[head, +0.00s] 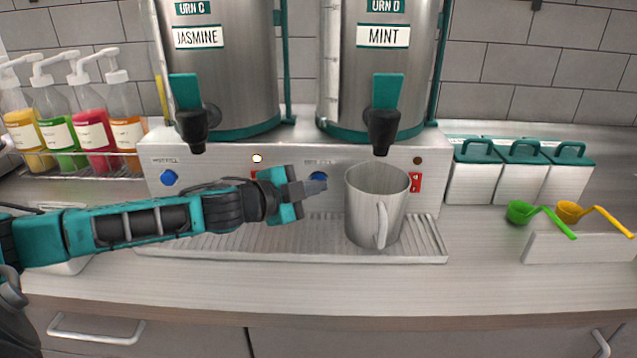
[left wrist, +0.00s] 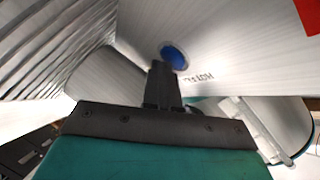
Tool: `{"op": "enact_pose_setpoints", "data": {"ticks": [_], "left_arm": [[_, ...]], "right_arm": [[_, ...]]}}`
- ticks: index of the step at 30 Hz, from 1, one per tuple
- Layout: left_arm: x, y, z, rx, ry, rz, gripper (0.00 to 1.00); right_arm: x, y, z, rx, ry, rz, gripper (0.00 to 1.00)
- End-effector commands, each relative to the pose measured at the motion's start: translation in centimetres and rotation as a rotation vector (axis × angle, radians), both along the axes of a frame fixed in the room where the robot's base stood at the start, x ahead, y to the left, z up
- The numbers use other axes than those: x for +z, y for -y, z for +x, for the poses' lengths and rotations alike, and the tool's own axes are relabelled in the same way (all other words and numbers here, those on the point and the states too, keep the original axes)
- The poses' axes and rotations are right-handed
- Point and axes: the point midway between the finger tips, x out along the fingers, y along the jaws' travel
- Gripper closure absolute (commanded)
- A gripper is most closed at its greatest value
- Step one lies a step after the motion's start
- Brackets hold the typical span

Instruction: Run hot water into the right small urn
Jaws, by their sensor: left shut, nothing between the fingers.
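The right small urn is the steel urn D (head: 383,70) marked MINT, with a teal-handled tap (head: 385,115). Below it, the right blue hot-fill button (head: 318,178) is on the pale base panel, largely covered by my gripper in the head view. My right gripper is not in view.
A grey jug (head: 365,200) stands on the ribbed drip tray (head: 300,245) under the right tap, close to my gripper. Urn C (head: 225,65), marked JASMINE, is at left with its own blue button (head: 169,178). Teal-lidded boxes (head: 520,175) stand at right. The front counter is clear.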

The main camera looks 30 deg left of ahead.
Motion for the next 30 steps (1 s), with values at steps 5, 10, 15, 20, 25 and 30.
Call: {"op": "enact_pose_setpoints", "data": {"ticks": [5,10,15,20,25,30], "left_arm": [[0.0,-0.1,0.0,0.003,0.001,0.002,1.00],[-0.1,0.1,-0.4,0.003,0.000,0.002,1.00],[-0.2,0.7,-1.2,0.001,-0.001,0.002,1.00],[0.0,1.0,-1.7,0.001,0.001,0.001,1.00],[0.0,1.0,-1.7,0.001,0.001,0.001,1.00],[-0.1,1.2,-2.0,-0.001,-0.001,0.001,1.00]], "right_arm": [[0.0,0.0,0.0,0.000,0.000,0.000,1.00],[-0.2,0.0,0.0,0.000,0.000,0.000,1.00],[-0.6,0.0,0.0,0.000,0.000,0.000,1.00],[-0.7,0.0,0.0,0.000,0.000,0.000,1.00],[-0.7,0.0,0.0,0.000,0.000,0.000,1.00],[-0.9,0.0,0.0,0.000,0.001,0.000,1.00]]}}
